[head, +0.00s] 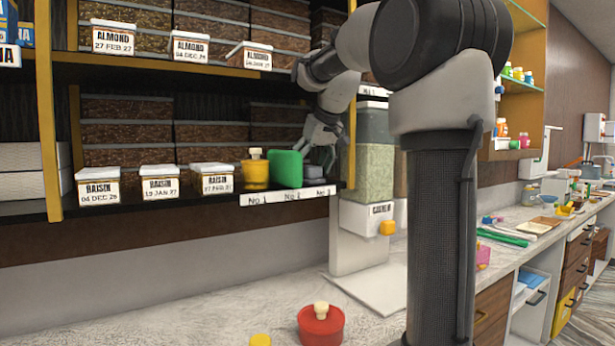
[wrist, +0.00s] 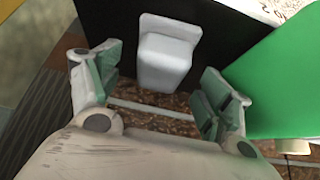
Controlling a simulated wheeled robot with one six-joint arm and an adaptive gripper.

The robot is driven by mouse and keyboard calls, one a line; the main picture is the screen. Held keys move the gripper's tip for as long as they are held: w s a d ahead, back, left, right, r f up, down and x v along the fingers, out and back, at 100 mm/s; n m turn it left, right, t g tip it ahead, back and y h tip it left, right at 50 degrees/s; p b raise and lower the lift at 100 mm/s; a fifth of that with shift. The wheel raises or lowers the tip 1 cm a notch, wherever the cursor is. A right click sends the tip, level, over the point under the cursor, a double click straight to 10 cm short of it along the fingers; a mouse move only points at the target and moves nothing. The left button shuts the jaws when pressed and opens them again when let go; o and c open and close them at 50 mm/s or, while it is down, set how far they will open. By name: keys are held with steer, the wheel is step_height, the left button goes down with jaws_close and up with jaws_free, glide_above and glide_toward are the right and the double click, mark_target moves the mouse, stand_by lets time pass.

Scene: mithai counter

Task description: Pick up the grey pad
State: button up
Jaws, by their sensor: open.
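The grey pad (head: 313,184) sits on the lower shelf, at its right end, partly hidden by my gripper and the green block (head: 285,169). In the wrist view the grey pad (wrist: 167,52) is a pale block on the dark shelf board, just beyond my fingertips and roughly midway between them. My gripper (head: 322,147) is open and empty, reaching down over the pad in the head view. The wrist view shows both fingers of my gripper (wrist: 160,82) spread wide, with a gap on either side of the pad.
The green block (wrist: 277,85) stands close beside the pad, near one finger. A yellow pot (head: 255,173) and white raisin boxes (head: 160,183) line the same shelf. A yellow shelf post (head: 350,140) stands right of my gripper. A red pot (head: 320,326) is on the counter below.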

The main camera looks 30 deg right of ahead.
steer(key=shift+x, duration=0.85)
steer(key=c, duration=1.1)
steer(key=shift+r, duration=0.15)
steer(key=shift+r, duration=0.55)
step_height(320, 180, up, 2)
steer(key=shift+r, duration=0.1)
steer(key=s, duration=1.5)
steer(key=s+d, duration=0.1)
steer(key=s, duration=2.9)
steer(key=shift+d, duration=0.3)
